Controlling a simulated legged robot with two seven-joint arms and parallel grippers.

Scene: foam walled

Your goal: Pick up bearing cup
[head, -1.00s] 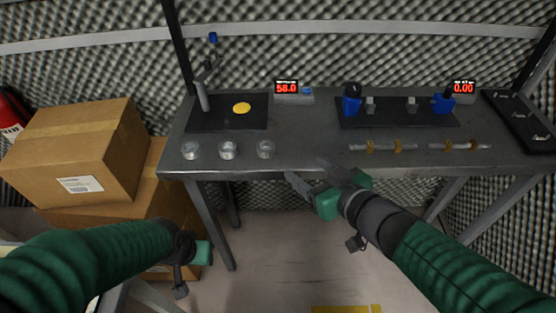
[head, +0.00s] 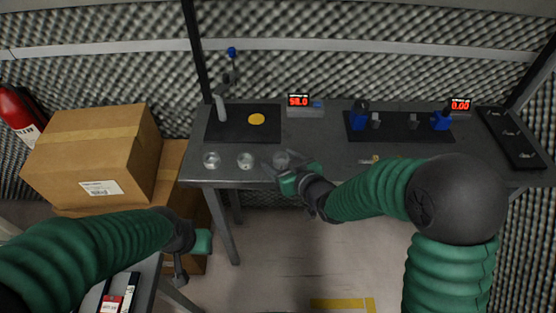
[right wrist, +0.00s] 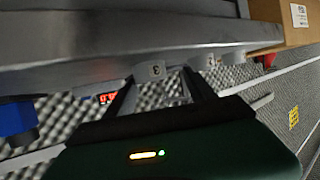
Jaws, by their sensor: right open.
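Three small round clear-grey bearing cups stand in a row on the near left of the workbench. They are the left cup (head: 211,160), the middle cup (head: 246,161) and the right cup (head: 281,157). My right gripper (head: 283,167) is open at the bench's front edge, close to the right cup and partly overlapping it in the head view. In the right wrist view, a cup with a number label (right wrist: 150,72) shows just beyond the open fingers (right wrist: 160,84), not held. My left gripper (head: 188,258) hangs low, left of the bench; its jaw opening is unclear.
A black pad (head: 240,135) with a yellow disc (head: 257,119) and a stand (head: 221,105) lies behind the cups. A display reading 58.0 (head: 299,100), blue fixtures (head: 359,117) and a black tray (head: 511,138) are farther right. Cardboard boxes (head: 95,155) stand left.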

